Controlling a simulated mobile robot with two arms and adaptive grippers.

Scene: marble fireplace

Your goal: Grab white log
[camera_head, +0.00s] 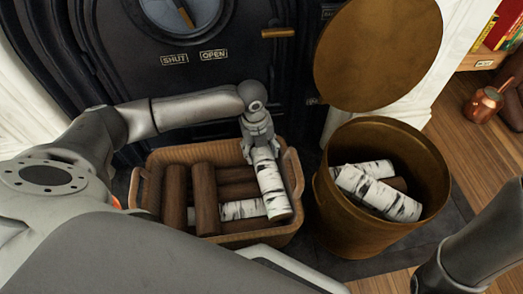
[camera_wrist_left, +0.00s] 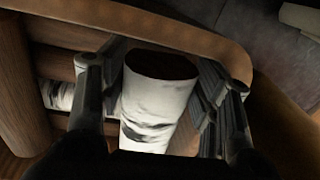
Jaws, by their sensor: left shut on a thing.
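A white birch log (camera_head: 271,185) with dark marks lies at the right side of a wicker basket (camera_head: 245,240), on top of other logs. My left gripper (camera_head: 259,150) is shut on its far end. In the left wrist view the white log (camera_wrist_left: 155,108) sits between the two fingers of my left gripper (camera_wrist_left: 160,110), its dark round end face showing. Another white log (camera_head: 242,209) lies lower in the basket, partly hidden under brown logs. My right gripper is not in view; only part of my right arm shows at the lower right.
Brown logs (camera_head: 205,198) fill the left of the basket. A brass bucket (camera_head: 335,215) on the right holds white and brown logs, with a round brass lid (camera_head: 378,50) above it. A black stove (camera_head: 165,75) stands behind.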

